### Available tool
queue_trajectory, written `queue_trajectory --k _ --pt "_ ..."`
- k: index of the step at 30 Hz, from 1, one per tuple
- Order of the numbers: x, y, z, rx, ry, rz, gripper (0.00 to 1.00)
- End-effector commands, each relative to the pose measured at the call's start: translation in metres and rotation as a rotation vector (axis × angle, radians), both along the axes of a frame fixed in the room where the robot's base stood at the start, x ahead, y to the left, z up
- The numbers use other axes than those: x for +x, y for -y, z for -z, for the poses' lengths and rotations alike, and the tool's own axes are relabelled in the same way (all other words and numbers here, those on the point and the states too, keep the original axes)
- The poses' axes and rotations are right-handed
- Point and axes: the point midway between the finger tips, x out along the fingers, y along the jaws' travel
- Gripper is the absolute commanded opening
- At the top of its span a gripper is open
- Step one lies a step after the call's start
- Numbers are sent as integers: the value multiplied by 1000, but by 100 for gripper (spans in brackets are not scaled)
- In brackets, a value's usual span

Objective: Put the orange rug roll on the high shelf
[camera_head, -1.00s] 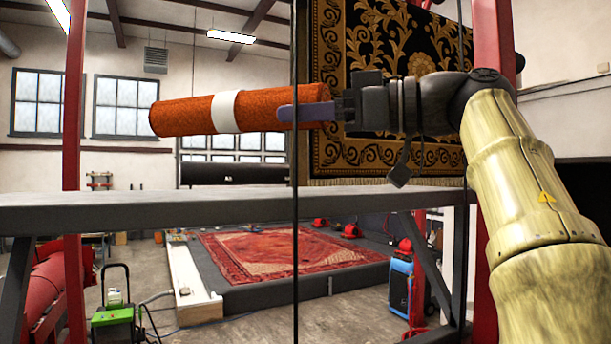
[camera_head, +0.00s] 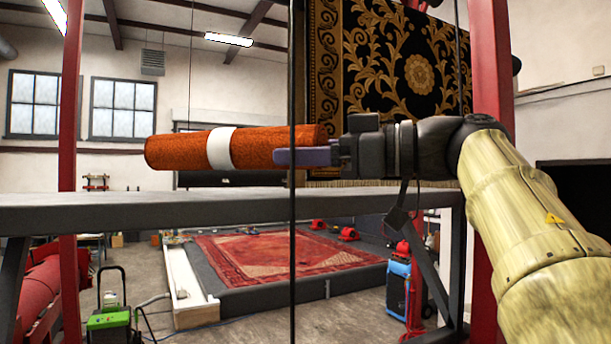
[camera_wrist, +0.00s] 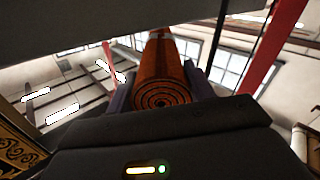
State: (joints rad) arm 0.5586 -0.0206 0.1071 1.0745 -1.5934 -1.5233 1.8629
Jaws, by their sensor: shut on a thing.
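The orange rug roll (camera_head: 180,151), with a white band around its middle, is held level in the head view. My gripper (camera_head: 300,157) is shut on the roll's right end. In the wrist view the roll's spiral end (camera_wrist: 162,95) sits between the two fingers of my gripper (camera_wrist: 160,90). The high shelf (camera_head: 150,211) is a grey board that runs across the head view. The roll hangs just above the shelf's level, with a small gap showing under it. How far it is over the board in depth I cannot tell.
Red posts (camera_head: 72,120) rise beside the shelf, and a thin dark cable (camera_head: 292,250) crosses in front of it. A black and gold rug (camera_head: 400,60) hangs behind my arm. The visible shelf top looks bare. A red rug (camera_head: 285,262) lies on the washpit floor beyond.

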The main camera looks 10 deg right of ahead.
Motion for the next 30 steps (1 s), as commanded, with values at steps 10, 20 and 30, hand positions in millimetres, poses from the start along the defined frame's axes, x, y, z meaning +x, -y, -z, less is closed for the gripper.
queue_trajectory --k 10,20,30 --pt "-1 0 28 1 0 0 11" --pt "0 0 31 0 1 0 11" --pt "0 0 33 0 0 0 75"
